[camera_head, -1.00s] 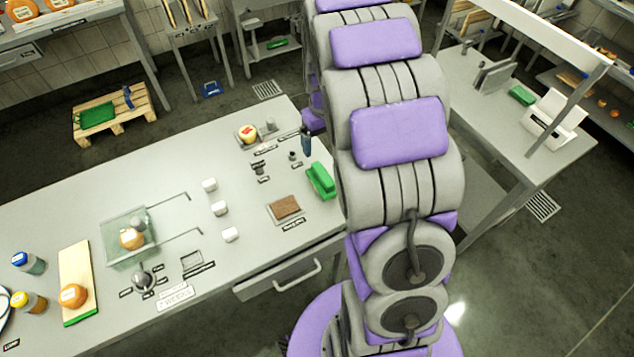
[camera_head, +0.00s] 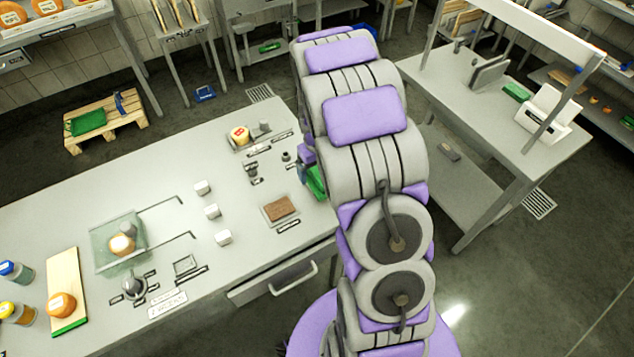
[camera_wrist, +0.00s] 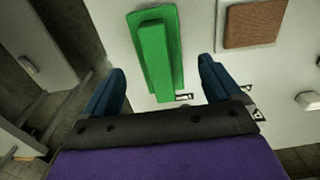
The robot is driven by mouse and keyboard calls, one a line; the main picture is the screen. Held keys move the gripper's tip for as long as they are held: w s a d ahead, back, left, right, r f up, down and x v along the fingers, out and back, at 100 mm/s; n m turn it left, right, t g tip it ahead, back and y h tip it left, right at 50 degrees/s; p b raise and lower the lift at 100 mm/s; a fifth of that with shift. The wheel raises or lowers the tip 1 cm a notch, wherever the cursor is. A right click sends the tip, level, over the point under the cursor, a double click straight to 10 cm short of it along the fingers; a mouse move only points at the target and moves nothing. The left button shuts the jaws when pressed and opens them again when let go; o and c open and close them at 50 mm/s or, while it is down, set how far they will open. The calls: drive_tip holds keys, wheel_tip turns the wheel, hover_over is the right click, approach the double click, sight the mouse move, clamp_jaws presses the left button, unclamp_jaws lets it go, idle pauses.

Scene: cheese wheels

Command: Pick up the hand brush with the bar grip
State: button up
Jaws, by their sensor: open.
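The green hand brush (camera_head: 316,181) lies at the right end of the long grey table, partly hidden behind my arm in the head view. In the wrist view the brush (camera_wrist: 158,58) shows a flat green base with a raised green bar along its length. My gripper (camera_wrist: 161,68) is open and empty, its two dark blue fingers on either side of the brush's near end in the picture. The fingers look apart from the brush; the height between them cannot be told.
A brown block on a grey tray (camera_head: 264,216) lies left of the brush; its brown top also shows in the wrist view (camera_wrist: 254,24). Several white cubes (camera_head: 212,211) stand further left. A drawer with a handle (camera_head: 292,279) sits under the table's front edge.

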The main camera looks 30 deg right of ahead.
sight(317, 173)
wheel_tip(317, 173, down, 5)
drive_tip(key=shift+w+r+b, duration=0.1)
drive_tip(key=shift+r+b, duration=0.05)
drive_tip(key=shift+b, duration=0.45)
drive_tip(key=shift+r, duration=0.1)
drive_tip(key=c, duration=1.3)
